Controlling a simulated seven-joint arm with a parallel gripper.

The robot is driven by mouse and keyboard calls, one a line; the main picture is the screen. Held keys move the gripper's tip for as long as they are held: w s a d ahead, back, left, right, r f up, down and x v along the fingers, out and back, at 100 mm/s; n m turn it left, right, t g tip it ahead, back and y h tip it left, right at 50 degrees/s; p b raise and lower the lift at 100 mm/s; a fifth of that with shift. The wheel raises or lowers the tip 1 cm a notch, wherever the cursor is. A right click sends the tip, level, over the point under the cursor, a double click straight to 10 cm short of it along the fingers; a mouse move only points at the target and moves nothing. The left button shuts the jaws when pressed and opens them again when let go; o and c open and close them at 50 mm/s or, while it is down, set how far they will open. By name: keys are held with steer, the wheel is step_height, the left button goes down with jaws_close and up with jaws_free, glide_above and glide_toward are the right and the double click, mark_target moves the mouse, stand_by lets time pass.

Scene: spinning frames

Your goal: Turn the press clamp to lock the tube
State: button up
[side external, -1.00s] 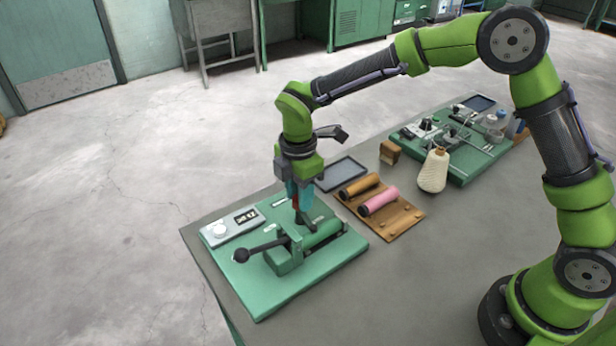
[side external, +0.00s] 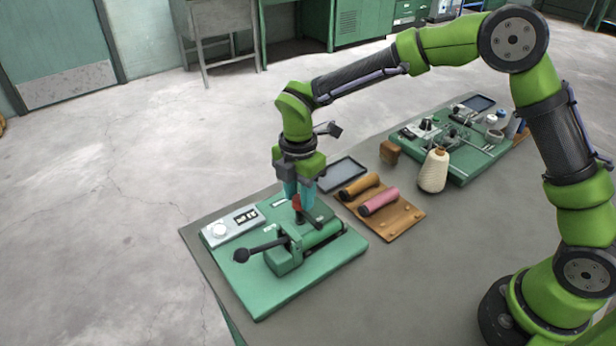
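The green fixture plate (side external: 266,299) lies on the near-left part of the table. On it sits a green clamp block with a lying green cylinder (side external: 322,235), which may be the tube, and a black lever (side external: 262,247) with a ball end pointing left. The press clamp (side external: 297,203), a small upright part with a red top and a dark foot, stands at the back of the block. My gripper (side external: 299,200) points down over it, its teal fingers on either side of the red top, seemingly closed on it. The fingers partly hide the clamp.
A display box with a white knob (side external: 220,230) sits at the plate's left corner. A dark tray (side external: 343,174) and a brown board with an orange and a pink roll (side external: 379,202) lie to the right. A cream cone spool (side external: 433,171) and another green fixture stand farther back.

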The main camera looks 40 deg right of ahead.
mark_target(299, 198)
steer(key=o, duration=0.4)
step_height(299, 198, up, 17)
stand_by(0.5)
